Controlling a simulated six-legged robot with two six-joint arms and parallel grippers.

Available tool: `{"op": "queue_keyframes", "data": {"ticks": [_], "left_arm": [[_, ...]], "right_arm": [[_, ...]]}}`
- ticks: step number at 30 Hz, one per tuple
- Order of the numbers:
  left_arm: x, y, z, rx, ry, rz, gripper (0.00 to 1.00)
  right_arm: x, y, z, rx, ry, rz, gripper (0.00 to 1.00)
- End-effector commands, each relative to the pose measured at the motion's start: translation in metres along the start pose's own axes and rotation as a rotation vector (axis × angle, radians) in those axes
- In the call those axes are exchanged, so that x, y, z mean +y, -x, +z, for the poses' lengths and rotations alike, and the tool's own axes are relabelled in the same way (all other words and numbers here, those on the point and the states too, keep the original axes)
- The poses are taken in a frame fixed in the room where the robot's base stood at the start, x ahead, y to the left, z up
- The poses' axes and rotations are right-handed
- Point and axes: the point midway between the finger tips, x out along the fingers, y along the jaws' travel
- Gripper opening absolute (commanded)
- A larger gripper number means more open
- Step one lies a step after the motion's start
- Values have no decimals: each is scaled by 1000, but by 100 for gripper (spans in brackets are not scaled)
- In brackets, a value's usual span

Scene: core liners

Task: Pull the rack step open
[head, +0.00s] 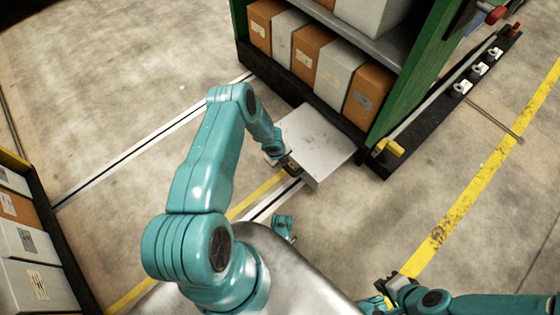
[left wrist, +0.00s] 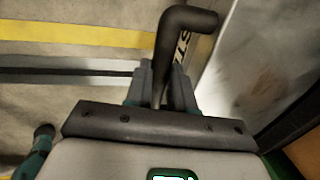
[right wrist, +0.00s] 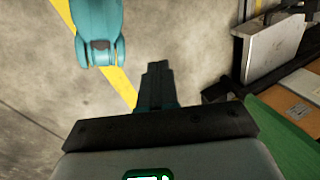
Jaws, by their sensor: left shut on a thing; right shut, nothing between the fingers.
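The rack step (head: 318,142) is a pale grey, box-like step that sticks out from under the shelf rack's near end. Its front face carries dark lettering in the left wrist view, partly hidden by the handle. A dark bent bar handle (left wrist: 187,20) is on that front. My left gripper (head: 291,166) is at the front of the step, and its fingers (left wrist: 160,80) are shut on the handle. My right gripper (head: 384,290) is away from the step, near the bottom of the head view. Its fingers (right wrist: 155,80) are shut and empty. The step also shows in the right wrist view (right wrist: 272,45).
The rack (head: 400,75) has a green upright and holds orange and grey boxes. A second rack with boxes (head: 28,240) stands at left. Floor rails and yellow lines cross open concrete.

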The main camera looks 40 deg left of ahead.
Motion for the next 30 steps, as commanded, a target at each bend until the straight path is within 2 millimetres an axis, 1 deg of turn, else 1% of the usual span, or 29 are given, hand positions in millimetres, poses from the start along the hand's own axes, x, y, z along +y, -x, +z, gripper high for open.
{"op": "queue_keyframes", "data": {"ticks": [7,8,9,10,17,20,23,26,30], "left_arm": [[-2,0,2,-4,1,-2,0],[-2,0,2,-4,1,-2,33],[-1,0,2,-4,1,-2,46],[-1,0,2,-4,0,-2,48],[1,1,1,-2,0,-1,48],[1,5,1,-1,0,-2,48],[1,19,1,-2,-1,-2,48],[0,39,0,0,-1,-1,48],[-1,75,1,-1,-2,-1,48]], "right_arm": [[0,0,0,0,0,0,0],[0,0,0,0,0,0,0],[0,0,0,0,0,0,0],[0,0,0,0,0,0,0],[0,0,0,0,0,0,0],[-2,4,0,-1,1,0,0],[-7,15,2,-7,6,-1,0],[-15,31,6,-17,15,-2,0],[-28,56,13,-36,32,-4,0]]}}
